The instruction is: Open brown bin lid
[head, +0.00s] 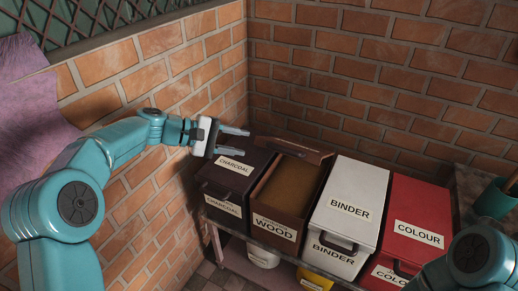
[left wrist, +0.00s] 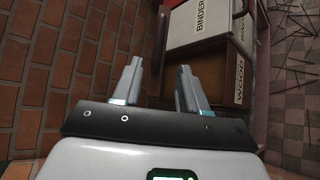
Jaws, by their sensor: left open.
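The brown bin (head: 275,223), labelled WOOD, stands between the dark charcoal bin and the white bin. Its lid (head: 292,149) is raised at the back, and the brown contents show inside. My left gripper (head: 246,143) is open and empty, above the back of the charcoal bin and just left of the raised lid; I cannot tell whether it touches the lid. In the left wrist view the open fingers (left wrist: 159,84) stand beside the brown bin (left wrist: 208,72) with its WOOD label. Only part of my right arm shows at the lower right; its gripper is out of view.
The charcoal bin (head: 227,183) at left, the white BINDER bin (head: 347,195) and the red COLOUR bin (head: 420,207) have their lids down. Brick walls rise close behind and left of the row. A teal pot (head: 492,200) stands at right.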

